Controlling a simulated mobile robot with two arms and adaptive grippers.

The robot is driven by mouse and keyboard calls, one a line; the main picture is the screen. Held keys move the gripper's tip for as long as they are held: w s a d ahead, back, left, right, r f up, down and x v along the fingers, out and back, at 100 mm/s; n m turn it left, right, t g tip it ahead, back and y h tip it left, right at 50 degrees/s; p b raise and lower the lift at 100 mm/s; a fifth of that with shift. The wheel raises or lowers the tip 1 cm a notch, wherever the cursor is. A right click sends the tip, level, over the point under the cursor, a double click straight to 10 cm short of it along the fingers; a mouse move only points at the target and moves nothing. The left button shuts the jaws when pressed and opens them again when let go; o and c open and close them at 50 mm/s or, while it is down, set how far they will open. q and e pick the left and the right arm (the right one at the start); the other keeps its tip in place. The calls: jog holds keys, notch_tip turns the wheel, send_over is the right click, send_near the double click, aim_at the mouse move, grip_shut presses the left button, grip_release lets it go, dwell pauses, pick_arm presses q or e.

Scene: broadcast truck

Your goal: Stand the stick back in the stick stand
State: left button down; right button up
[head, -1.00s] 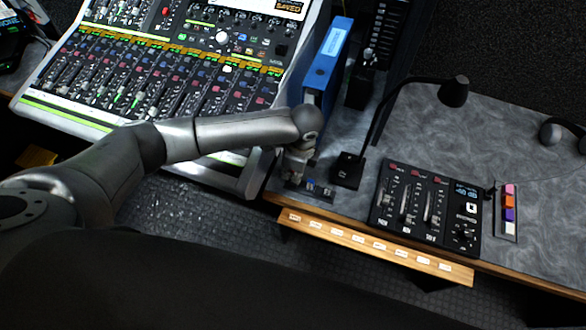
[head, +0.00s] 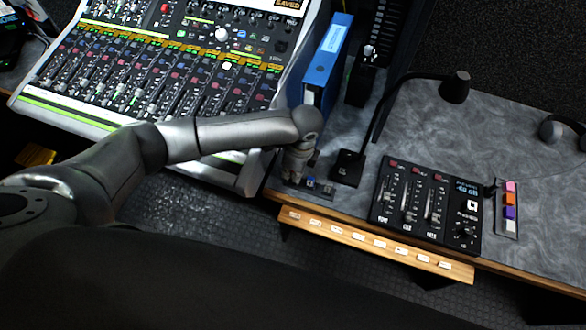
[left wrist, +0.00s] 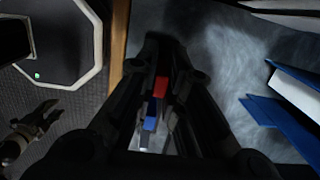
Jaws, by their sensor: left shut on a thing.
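My left gripper (head: 296,176) points down at the front left corner of the grey desk, over a small dark stand (head: 322,193) with blue pieces in it. The gripper hides much of this stand. In the left wrist view, my left gripper (left wrist: 158,90) is shut on the stick. A red piece (left wrist: 160,86) and blue pieces (left wrist: 150,122) show in a row between its dark fingers. I cannot tell which of these is the held stick, or whether its lower end touches the stand. My right gripper is not in view.
A blue binder (head: 322,70) stands close behind the gripper. A gooseneck microphone base (head: 347,168) is just right of it, then a black fader panel (head: 425,208) and a tray of coloured pieces (head: 508,208). A mixing console (head: 150,85) is left. A labelled wooden strip (head: 375,245) runs along the front.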

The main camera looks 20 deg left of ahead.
pick_arm(q)
jog(key=shift+f, duration=0.6)
jog(key=c, duration=1.5)
grip_release()
jog(key=shift+o, duration=0.2)
notch_tip(320, 180, up, 12)
jog(key=d, duration=0.1)
jog(key=shift+d, duration=0.25)
